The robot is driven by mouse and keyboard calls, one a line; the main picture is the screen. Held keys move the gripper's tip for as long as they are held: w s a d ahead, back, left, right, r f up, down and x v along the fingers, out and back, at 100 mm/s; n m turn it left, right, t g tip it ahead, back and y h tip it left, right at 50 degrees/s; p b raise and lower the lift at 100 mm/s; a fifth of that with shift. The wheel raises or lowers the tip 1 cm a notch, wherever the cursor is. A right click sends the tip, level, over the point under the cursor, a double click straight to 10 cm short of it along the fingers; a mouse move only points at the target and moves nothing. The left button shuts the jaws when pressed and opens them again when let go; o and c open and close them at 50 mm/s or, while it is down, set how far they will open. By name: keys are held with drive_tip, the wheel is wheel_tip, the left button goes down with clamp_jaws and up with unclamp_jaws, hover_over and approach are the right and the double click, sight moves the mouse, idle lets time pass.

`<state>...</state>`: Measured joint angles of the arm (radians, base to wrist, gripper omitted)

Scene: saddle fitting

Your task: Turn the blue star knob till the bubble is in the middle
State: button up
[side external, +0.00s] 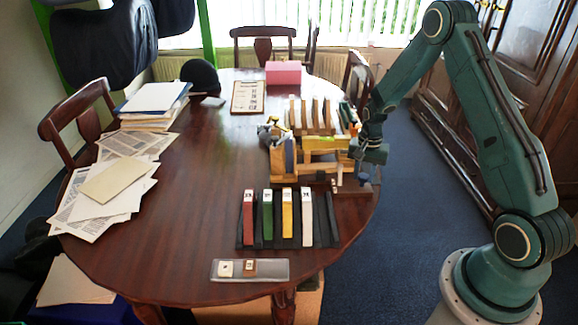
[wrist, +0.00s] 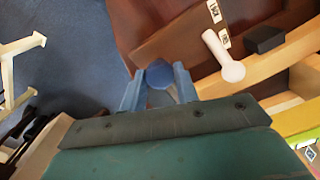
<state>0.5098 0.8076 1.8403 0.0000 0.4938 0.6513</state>
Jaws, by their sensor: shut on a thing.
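My gripper (wrist: 159,88) is shut on the blue star knob (wrist: 159,74), which shows between its two blue fingers in the wrist view. A yellow bar (side external: 325,143) lies on top of the fixture; a yellow-green edge (wrist: 302,118) also shows at the right of the wrist view. I cannot make out the bubble in either view.
A white round-ended handle (wrist: 226,62) and a black block (wrist: 264,39) are near the knob. A black rack (side external: 322,228) with coloured blocks and a clear tray (side external: 280,269) are in front. Papers (side external: 105,190) lie at left; the middle-left table is clear.

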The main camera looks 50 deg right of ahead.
sight(364, 176)
drive_tip(key=o, duration=0.9)
drive_tip(key=shift+o, duration=0.2)
drive_tip(key=shift+r, duration=0.15)
wheel_tip(364, 176, up, 14)
drive_tip(key=shift+f, duration=0.2)
idle(0.6)
